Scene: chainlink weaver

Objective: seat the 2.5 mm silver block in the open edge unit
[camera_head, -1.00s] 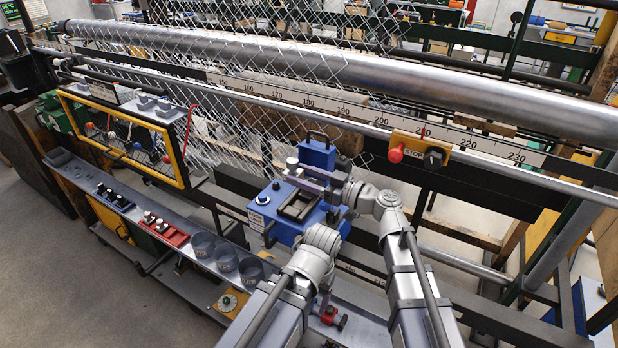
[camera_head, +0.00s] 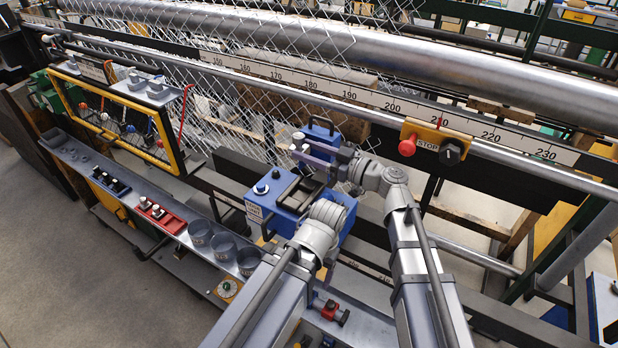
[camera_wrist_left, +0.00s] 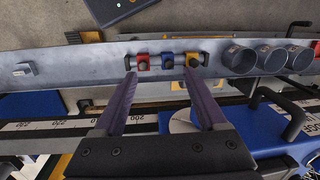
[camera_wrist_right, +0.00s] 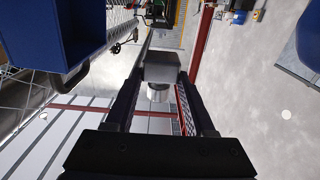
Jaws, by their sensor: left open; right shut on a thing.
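The silver block (camera_wrist_right: 161,68) sits between the fingers of my right gripper (camera_wrist_right: 158,90); a round, shiny part of it faces the camera. In the head view my right gripper (camera_head: 308,152) is shut, with the small light block (camera_head: 298,138) at its tips, beyond and above the blue unit (camera_head: 334,200). This unit has a dark rectangular opening (camera_head: 300,190) on top, clear of the block. I take it for the open edge unit. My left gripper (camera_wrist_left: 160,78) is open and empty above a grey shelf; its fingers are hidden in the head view.
A blue handled box (camera_head: 323,136) stands just behind the unit. The grey shelf (camera_head: 180,238) carries a red rack (camera_head: 160,215) and several cups (camera_head: 223,245). A red stop button (camera_head: 408,146) sits on the rail to the right. Chain-link mesh hangs behind.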

